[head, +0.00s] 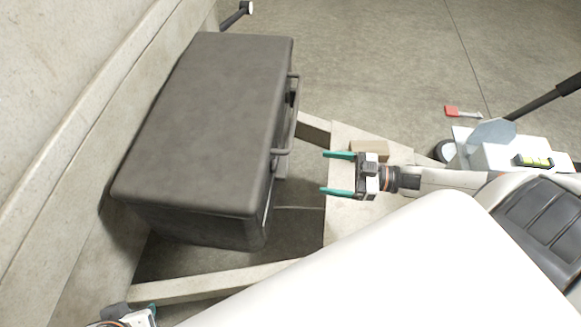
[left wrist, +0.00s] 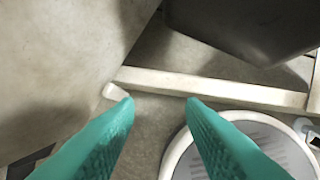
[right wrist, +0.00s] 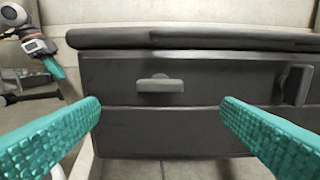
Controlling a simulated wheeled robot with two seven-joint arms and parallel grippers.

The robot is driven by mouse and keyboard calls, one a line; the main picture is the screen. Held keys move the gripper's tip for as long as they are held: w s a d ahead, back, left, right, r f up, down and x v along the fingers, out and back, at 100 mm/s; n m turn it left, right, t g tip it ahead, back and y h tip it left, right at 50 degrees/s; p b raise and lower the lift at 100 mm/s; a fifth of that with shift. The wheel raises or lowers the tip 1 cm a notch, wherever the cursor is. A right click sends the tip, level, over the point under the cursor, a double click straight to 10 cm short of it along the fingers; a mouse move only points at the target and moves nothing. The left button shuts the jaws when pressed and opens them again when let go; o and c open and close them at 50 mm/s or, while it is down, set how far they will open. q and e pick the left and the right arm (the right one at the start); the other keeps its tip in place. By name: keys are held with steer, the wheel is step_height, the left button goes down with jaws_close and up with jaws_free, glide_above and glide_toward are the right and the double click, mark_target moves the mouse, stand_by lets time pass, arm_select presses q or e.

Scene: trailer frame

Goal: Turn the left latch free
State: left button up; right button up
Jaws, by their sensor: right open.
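The dark grey box (head: 205,120) with a closed lid sits beside the pale wall. In the right wrist view its front shows the left latch (right wrist: 160,85), a grey handle lying horizontal, and a second latch (right wrist: 298,85) standing upright at the right. My right gripper (head: 322,172) is open and empty, apart from the box and facing its front. In the right wrist view its teal fingers lie on either side of the left latch, short of it. My left gripper (left wrist: 160,101) is open and empty, low at the near left; only part shows in the head view.
A pale frame beam (head: 215,282) runs below the box's near end. A light platform (head: 350,215) lies under my right gripper, with a tan block (head: 370,148) near it. A red-bladed scraper (head: 452,111) lies to the right. Open concrete floor (head: 390,60) lies beyond.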

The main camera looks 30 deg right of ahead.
mark_target(280, 167)
arm_select(q)
steer(key=w+d+r+t+b, duration=0.1)
steer(key=w+t, duration=0.1)
steer(key=w, duration=0.1)
steer(key=w+d+r+t+h, duration=0.1)
steer(key=w+r+t, duration=0.1)
steer(key=w+t, duration=0.1)
steer(key=shift+w+d+r+b, duration=0.3)
steer(key=shift+w+b, duration=0.05)
steer(key=shift+w, duration=0.45)
arm_select(e)
steer(key=x, duration=1)
steer(key=shift+w+a, duration=0.15)
steer(key=shift+a, duration=0.05)
steer(key=c, duration=1)
arm_select(q)
steer(key=s+a+f+g+y+p, duration=0.1)
steer(key=s+a+f+g+p, duration=0.1)
steer(key=s, duration=0.6)
steer(key=shift+s+a+f+g, duration=0.4)
steer(key=shift+f+g, duration=0.55)
steer(key=shift+g, duration=0.85)
arm_select(e)
steer(key=shift+f+n, duration=0.15)
steer(key=shift+n, duration=8.95)
arm_select(q)
steer(key=shift+w, duration=0.15)
